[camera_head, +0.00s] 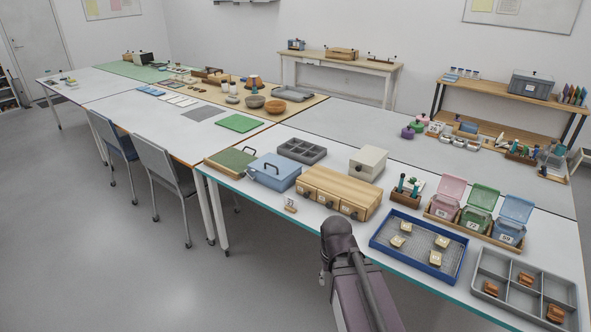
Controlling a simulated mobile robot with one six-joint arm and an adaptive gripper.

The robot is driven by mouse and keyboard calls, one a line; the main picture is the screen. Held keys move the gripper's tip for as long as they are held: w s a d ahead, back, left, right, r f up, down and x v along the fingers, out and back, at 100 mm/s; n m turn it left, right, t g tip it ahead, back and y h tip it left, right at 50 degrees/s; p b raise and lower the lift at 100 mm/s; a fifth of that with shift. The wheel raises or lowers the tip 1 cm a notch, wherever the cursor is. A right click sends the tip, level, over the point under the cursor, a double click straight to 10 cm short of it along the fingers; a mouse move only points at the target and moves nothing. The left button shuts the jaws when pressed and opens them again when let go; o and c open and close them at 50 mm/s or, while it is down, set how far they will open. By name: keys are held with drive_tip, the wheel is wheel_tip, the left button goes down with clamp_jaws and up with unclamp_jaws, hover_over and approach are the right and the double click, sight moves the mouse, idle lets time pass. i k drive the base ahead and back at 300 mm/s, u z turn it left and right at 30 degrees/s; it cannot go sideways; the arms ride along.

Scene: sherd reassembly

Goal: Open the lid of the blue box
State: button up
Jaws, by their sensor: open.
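A light blue box (274,173) with a dark handle on its lid stands on the near table, left of the wooden drawer unit. Its lid looks shut. A second, smaller blue box (508,229) with a numbered label stands at the right in a wooden tray, and its clear blue lid is raised. My arm reaches up from the bottom edge in front of the near table, below and right of the light blue box. My gripper's fingers do not show in this view.
A green-topped tray (231,160) sits close left of the blue box, and a grey compartment tray (302,150) behind it. The wooden drawer unit (339,192) is close on its right. A small card stand (291,204) is in front. Chairs (165,168) stand left of the table.

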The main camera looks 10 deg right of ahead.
sight(274, 163)
drive_tip(key=z, duration=0.3)
drive_tip(key=k, duration=0.8)
drive_tip(key=z, duration=0.7)
drive_tip(key=i, duration=1.4)
drive_tip(key=u, duration=0.4)
drive_tip(key=i, duration=0.6)
drive_tip(key=u, duration=0.75)
drive_tip(key=i, duration=0.5)
drive_tip(key=u, duration=0.25)
